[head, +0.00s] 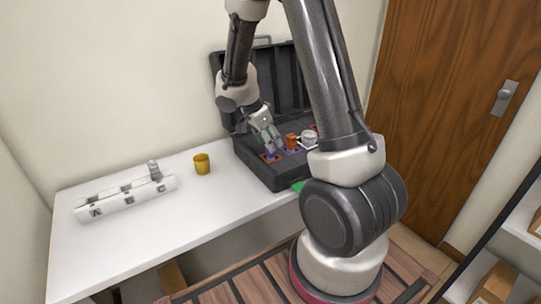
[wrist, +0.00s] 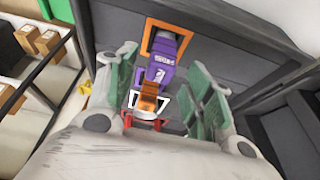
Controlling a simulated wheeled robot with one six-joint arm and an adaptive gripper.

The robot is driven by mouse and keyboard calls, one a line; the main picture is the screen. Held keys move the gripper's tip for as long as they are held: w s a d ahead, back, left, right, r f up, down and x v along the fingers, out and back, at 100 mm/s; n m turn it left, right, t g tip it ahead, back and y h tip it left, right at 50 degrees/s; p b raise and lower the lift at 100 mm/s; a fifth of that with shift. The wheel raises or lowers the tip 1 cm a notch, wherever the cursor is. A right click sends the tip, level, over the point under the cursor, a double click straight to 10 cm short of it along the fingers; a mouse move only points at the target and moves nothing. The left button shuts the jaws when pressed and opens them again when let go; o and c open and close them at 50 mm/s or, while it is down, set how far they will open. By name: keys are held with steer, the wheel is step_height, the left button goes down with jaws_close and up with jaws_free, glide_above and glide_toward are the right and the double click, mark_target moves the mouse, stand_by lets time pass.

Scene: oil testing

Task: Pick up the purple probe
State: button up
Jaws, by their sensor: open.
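The purple probe (wrist: 160,66) sits in the open black case in the wrist view, framed by an orange square outline at its far end, with an orange part toward me. My gripper (wrist: 166,85) has its green-padded fingers apart, one on each side of the probe; I cannot tell whether they touch it. In the head view my gripper (head: 267,146) points down into the case (head: 272,176) over its near left part. Only a little purple shows by the fingertips there, and the probe is mostly hidden.
An orange item (head: 291,141) and a white round item (head: 309,137) stand in the case right of my gripper. A yellow cup (head: 202,164) and a white rack (head: 125,197) are on the white table (head: 150,242). The table's front left is clear.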

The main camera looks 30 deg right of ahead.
steer(key=shift+x, duration=1.2)
jaws_close()
